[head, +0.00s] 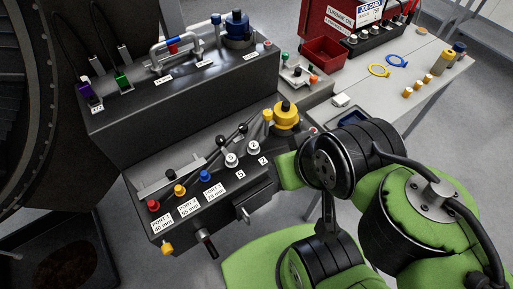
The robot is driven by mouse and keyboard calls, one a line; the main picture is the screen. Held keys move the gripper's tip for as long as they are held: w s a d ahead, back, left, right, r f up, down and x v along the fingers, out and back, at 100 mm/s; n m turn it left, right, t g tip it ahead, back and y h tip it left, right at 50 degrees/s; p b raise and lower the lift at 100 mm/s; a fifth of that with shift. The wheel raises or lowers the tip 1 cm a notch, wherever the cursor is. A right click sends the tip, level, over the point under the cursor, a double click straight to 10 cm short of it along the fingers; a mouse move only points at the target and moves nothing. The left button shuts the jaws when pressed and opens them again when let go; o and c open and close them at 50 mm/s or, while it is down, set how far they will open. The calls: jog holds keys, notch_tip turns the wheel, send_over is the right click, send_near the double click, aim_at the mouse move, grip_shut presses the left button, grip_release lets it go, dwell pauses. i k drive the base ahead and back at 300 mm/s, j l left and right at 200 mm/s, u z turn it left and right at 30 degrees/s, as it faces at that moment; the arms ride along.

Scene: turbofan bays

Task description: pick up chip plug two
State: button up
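A white-topped knob marked with what looks like a 2 (254,147) stands upright on the sloped dark panel, left of my arm. It is probably chip plug two, and a small white label lies in front of it. A similar white-topped knob (231,160) stands just to its left, its mark hard to read. Neither is touched by my arm. My green and black arm links fill the lower right. My gripper cannot be made out in this view.
Red, yellow and blue knobs (205,176) line the panel's left side. Black-tipped levers (243,129) and a big yellow knob (286,116) stand close behind the white knobs. A workbench (352,90) holds a red bin (325,57) at the right.

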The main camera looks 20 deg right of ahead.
aim_at(254, 149)
jog(key=z, duration=1.25)
jog(key=u, duration=1.25)
jog(key=l+u, duration=0.25)
jog(key=u, duration=0.2)
jog(key=l+u, duration=0.25)
jog(key=u, duration=0.2)
jog(key=k+l+u, duration=0.15)
jog(key=u, duration=0.3)
jog(key=k+l+u, duration=0.1)
jog(key=l+u, duration=0.15)
jog(key=u, duration=0.2)
jog(key=k+l+u, duration=0.15)
jog(key=u, duration=0.3)
